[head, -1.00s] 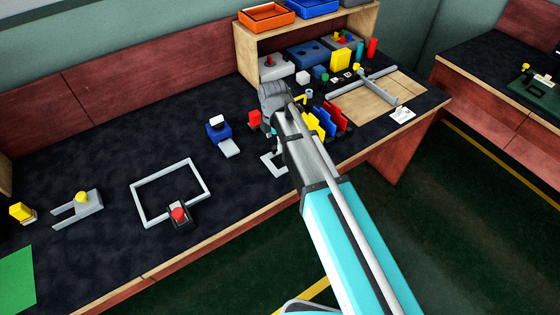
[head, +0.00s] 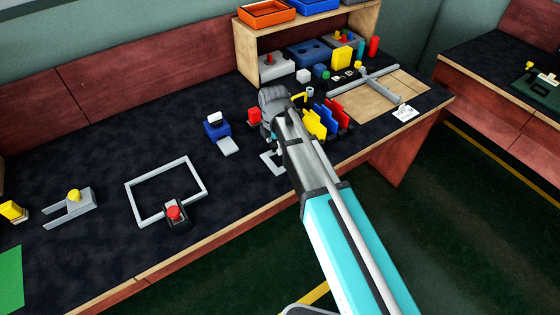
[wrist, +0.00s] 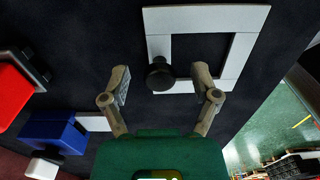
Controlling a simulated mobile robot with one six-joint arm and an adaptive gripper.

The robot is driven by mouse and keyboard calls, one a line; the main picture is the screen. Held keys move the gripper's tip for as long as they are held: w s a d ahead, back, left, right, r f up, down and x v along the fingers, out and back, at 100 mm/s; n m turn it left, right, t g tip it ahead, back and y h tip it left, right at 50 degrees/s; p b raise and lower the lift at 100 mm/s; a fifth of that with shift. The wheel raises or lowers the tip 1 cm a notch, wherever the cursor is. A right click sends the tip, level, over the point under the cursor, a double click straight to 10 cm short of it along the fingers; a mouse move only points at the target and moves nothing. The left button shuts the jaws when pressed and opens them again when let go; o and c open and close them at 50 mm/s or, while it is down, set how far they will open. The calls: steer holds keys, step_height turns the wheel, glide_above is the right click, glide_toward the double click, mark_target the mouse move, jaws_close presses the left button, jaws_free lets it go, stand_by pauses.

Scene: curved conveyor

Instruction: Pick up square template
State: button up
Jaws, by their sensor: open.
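The square template (wrist: 236,57) is a flat light-grey square frame with a round black knob (wrist: 160,74) on its near-left side in the wrist view. In the head view only part of the template (head: 270,163) shows on the dark bench, with the rest hidden behind my arm. My gripper (wrist: 162,84) is open and empty.
A blue block with a white knob (head: 215,127) and a red block (head: 254,116) stand close by. Upright yellow, blue and red plates (head: 326,118) are right of my arm. A large grey rectangular frame (head: 134,203) lies left. The bench's front edge is near the template.

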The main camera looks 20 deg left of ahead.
steer(key=shift+f+b, duration=0.4)
steer(key=shift+f, duration=0.25)
jaws_close()
stand_by(0.4)
